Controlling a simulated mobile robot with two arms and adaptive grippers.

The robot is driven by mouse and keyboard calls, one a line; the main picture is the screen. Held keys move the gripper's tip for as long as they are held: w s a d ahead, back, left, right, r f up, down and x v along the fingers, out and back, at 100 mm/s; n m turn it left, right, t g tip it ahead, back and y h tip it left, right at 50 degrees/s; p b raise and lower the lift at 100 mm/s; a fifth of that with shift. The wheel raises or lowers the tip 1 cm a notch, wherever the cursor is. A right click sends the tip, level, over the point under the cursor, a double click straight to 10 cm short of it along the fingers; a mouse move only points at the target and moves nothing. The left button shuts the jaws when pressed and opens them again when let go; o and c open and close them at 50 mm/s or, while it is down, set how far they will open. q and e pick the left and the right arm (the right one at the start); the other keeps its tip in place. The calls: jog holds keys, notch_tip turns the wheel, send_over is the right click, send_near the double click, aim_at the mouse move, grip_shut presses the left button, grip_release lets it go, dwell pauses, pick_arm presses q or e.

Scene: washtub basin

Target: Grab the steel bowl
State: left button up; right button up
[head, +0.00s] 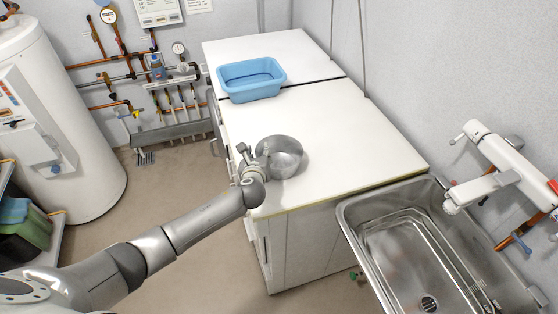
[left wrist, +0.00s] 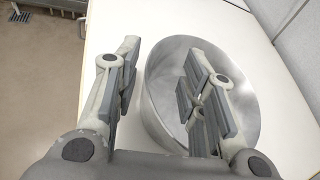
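The steel bowl (head: 284,157) stands on the white counter near its left edge. In the left wrist view the bowl (left wrist: 238,62) fills the middle and right, with its hollow facing the camera. My left gripper (head: 245,158) is at the bowl's left side. In the left wrist view the left gripper (left wrist: 160,75) is open, with one finger outside the bowl on the left and the other over its hollow. The bowl's left rim lies between the fingers. I cannot tell whether either finger touches it. My right gripper is not in view.
The white counter (head: 335,125) is mostly clear. A blue plastic tub (head: 250,92) stands farther back on it. A steel sink (head: 378,222) with a wall tap (head: 490,185) is at the right. A white water heater (head: 75,120) and pipes are at the left.

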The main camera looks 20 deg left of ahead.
aim_at(259, 147)
pick_arm(q)
jog(key=shift+x, duration=1.95)
jog(key=shift+a, duration=0.1)
grip_shut()
